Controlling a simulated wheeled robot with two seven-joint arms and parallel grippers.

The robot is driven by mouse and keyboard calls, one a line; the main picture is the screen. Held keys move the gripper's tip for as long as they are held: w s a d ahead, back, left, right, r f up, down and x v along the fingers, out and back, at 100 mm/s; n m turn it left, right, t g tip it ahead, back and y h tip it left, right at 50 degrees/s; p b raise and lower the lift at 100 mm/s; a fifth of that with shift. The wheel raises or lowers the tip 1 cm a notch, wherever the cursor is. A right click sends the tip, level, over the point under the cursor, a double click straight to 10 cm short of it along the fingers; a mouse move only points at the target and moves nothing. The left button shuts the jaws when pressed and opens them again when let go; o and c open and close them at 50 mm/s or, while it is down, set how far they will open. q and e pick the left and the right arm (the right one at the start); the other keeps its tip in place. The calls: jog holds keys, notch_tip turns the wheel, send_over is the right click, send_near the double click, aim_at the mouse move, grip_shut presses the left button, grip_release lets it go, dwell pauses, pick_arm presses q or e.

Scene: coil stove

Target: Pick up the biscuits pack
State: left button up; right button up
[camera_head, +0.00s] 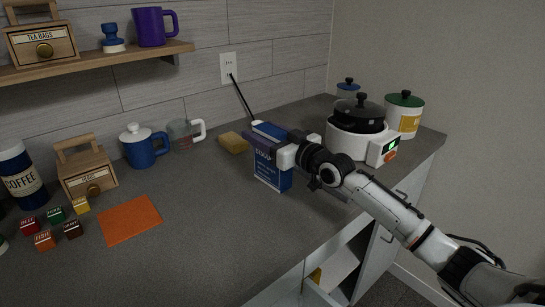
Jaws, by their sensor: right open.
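The biscuits pack is most likely the upright blue box (268,175) with white lettering, standing on the grey counter left of the coil stove. Its lettering is too small and partly covered to read fully. My right gripper (268,139) comes in from the right and is at the box's upper part. One dark finger crosses the box's front near its top; the other finger is mostly hidden. The jaws are open, and I cannot tell whether they touch the box. My left gripper is not in view.
A coil stove (346,140) with a dark pot stands right of the box, near lidded canisters (404,116). A yellow sponge-like block (233,143) lies behind left. An orange mat (131,219), mugs and small cubes are further left. The counter's front middle is clear; a drawer below is open.

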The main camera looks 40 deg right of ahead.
jog(key=shift+w, duration=0.1)
grip_shut()
dwell(0.3)
